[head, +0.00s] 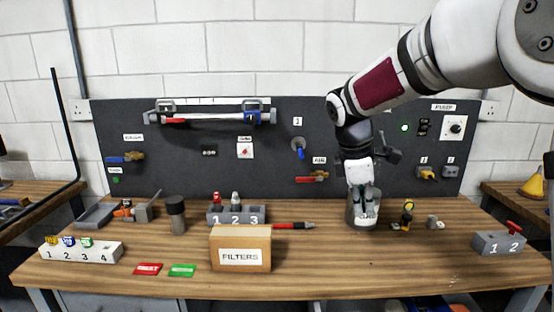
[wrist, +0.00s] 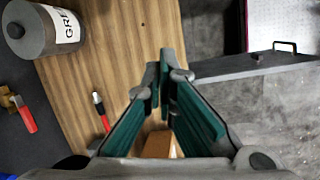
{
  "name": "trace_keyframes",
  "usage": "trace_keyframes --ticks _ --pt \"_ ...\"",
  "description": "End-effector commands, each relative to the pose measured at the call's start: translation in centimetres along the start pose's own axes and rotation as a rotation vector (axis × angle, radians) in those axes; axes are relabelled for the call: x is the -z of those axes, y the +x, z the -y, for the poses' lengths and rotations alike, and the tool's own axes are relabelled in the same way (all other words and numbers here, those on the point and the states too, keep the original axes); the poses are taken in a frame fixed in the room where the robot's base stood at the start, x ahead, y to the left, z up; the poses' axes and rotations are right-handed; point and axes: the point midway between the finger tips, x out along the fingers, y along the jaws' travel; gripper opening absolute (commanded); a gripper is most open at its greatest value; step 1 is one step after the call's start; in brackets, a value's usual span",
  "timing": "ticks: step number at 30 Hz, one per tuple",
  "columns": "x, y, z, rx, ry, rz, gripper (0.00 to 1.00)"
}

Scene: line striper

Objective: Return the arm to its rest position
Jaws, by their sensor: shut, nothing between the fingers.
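My arm reaches in from the upper right in the head view. My gripper (head: 361,197) is shut and empty, pointing down over the right half of the wooden bench (head: 330,262). In the head view it overlaps a grey metal can (head: 375,218), hiding part of it. In the wrist view the fingers (wrist: 165,78) have green pads, and the can (wrist: 30,35), with a partly visible label, stands apart at the upper left. No marker for the arm's rest position shows.
A cardboard FILTERS box (head: 240,250) stands at the front middle, with a red-and-black tool (head: 293,226) behind it. A numbered grey block (head: 498,243) is at the right. A dark panel (head: 270,170) with switches and valves rises behind. The bench's front right is clear.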

Motion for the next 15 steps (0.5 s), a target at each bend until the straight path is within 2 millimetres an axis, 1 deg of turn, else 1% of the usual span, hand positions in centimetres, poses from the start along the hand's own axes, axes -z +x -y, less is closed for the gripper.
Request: trace_keyframes --ticks 1,5,6,10,14,15 --pt "-0.9 -1.5 1.5 -0.015 0.065 -0.006 0.0" --pt "-2.7 -4.2 5.5 -0.034 0.26 -0.035 0.0" --pt "-3.2 -4.8 6.8 -0.038 0.321 -0.045 0.0" --pt "-4.8 -6.5 11.2 -0.05 0.52 -0.087 0.0" --pt "-6.0 -7.4 15.7 -0.05 0.721 -0.139 0.0" --pt "-6.3 -7.5 17.1 -0.049 0.782 -0.157 0.0"
